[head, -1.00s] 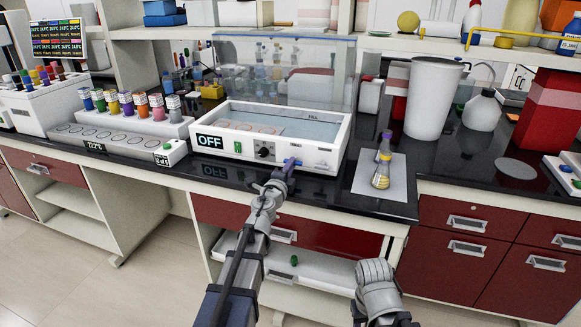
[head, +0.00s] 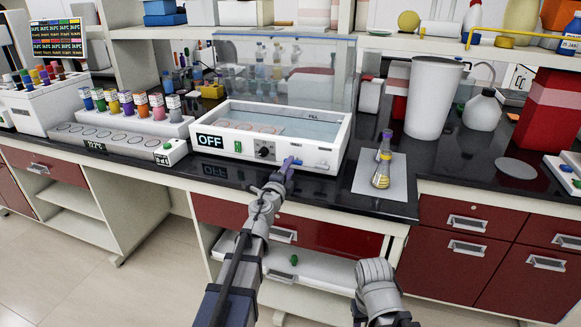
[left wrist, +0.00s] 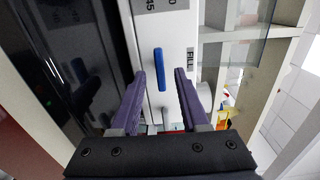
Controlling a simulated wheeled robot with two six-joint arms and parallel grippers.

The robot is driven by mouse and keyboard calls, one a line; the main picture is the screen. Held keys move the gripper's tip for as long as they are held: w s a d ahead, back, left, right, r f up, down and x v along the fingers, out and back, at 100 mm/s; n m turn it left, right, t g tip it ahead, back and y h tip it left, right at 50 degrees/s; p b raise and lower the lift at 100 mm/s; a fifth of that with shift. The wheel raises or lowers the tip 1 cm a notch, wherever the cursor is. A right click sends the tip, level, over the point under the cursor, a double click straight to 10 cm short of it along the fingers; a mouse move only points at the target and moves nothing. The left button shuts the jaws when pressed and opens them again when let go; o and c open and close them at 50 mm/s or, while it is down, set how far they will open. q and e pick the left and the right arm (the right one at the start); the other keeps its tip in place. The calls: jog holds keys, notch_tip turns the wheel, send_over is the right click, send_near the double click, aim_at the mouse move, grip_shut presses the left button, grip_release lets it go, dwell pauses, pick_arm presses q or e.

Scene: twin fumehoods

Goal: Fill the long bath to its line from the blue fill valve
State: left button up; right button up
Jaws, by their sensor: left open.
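The long bath (head: 215,150) is a white tank on the black bench in the head view, with a display reading OFF. Pale water (head: 285,122) shows inside, with a FILL mark on the far inner wall. The blue fill valve (head: 297,161) is on the bath's front, towards the right. In the left wrist view the blue valve handle (left wrist: 160,69) stands upright in the picture, in the gap between my fingers. My left gripper (head: 288,167) is open at the valve, purple fingers apart; I cannot tell whether they straddle the handle.
A flask (head: 381,170) on a pale mat stands right of the bath. A clear raised lid (head: 285,70) stands behind the bath. A large white beaker (head: 430,98) is farther right.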

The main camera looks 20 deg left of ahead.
pick_arm(q)
jog(key=s, duration=0.6)
jog(key=shift+s, duration=0.15)
jog(key=shift+a, duration=0.1)
